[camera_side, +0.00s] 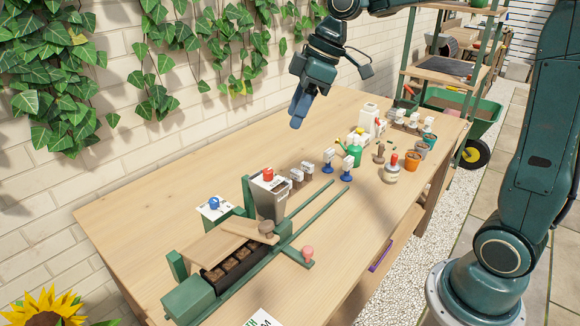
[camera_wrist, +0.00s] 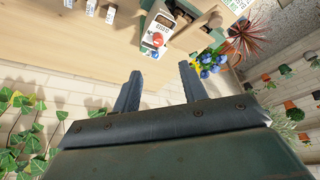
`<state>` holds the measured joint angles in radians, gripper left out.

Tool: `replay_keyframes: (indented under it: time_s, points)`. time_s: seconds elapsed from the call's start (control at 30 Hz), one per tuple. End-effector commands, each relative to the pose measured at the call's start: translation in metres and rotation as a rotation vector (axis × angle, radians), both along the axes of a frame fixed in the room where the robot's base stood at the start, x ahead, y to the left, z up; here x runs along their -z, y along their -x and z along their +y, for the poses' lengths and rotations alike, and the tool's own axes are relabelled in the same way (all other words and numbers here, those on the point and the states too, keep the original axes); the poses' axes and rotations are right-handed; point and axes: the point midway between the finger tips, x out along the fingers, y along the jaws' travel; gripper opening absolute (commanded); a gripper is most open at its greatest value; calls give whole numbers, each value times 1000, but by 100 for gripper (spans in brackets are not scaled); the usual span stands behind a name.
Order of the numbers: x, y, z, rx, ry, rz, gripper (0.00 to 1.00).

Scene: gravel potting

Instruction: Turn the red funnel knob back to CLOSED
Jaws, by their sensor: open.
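The red funnel knob (camera_side: 267,174) sits on top of a grey funnel box (camera_side: 268,197) that narrows downward, behind the green rails. A white label is beside the knob, but its lettering is too small to read, so I cannot tell the knob's setting. In the wrist view the red knob (camera_wrist: 158,39) shows on a white panel (camera_wrist: 157,30), beyond my fingertips. My gripper (camera_side: 299,112) hangs high above the table, behind and to the right of the funnel, apart from it. In the wrist view its two fingers (camera_wrist: 158,72) are spread with nothing between them.
A blue knob (camera_side: 214,203) on a white plate stands left of the funnel. Green rails (camera_side: 318,215) with a pink ball-ended handle (camera_side: 307,252) lie in front. Small labelled stamps (camera_side: 328,161), bottles and pots crowd the table's right. Bare wood (camera_side: 200,150) lies behind.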

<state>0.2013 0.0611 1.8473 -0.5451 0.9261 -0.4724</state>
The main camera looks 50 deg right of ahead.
Motion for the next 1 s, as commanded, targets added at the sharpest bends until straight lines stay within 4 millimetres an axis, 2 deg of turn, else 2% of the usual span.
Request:
replay_keyframes:
  time_s: [0.13, 0.37, 0.57, 0.77, 1.0]
  points:
    - [3, -7, -1, -26, -2, 1, 43]
    - [4, -8, -1, -28, -2, 1, 43]
    - [12, -10, 1, -27, -4, 2, 43]
    - [32, -15, 8, -28, -3, 5, 43]
    - [65, -25, 17, -29, -2, 5, 43]
